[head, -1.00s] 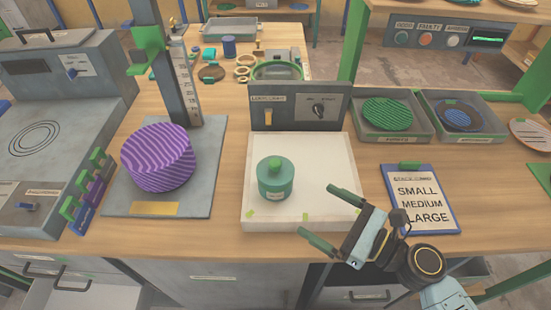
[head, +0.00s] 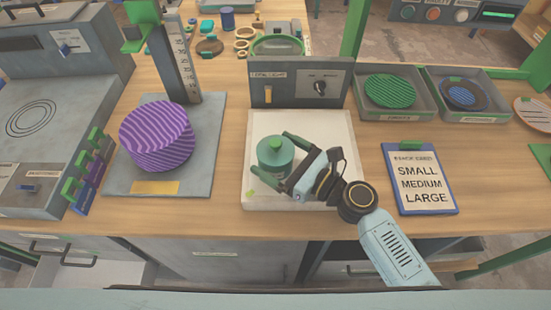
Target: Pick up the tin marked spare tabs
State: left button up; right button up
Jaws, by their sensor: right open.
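A green tin with a lid and a small knob (head: 273,157) stands upright on the white panel (head: 262,197) in the middle of the bench. Its label is hidden or too small to read now. My right gripper (head: 271,155) is open, with one finger behind the tin and one in front of it at its right side. I cannot tell whether the fingers touch it. My left gripper is not in view.
A control box (head: 299,84) stands right behind the panel. A striped purple cylinder (head: 157,137) sits on a gauge stand at left. A size sign (head: 420,180) lies at right, below two grey trays (head: 396,114) holding discs.

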jog(key=shift+w+a, duration=0.4)
jog(key=shift+a, duration=0.2)
jog(key=c, duration=1.1)
jog(key=shift+r, duration=0.15)
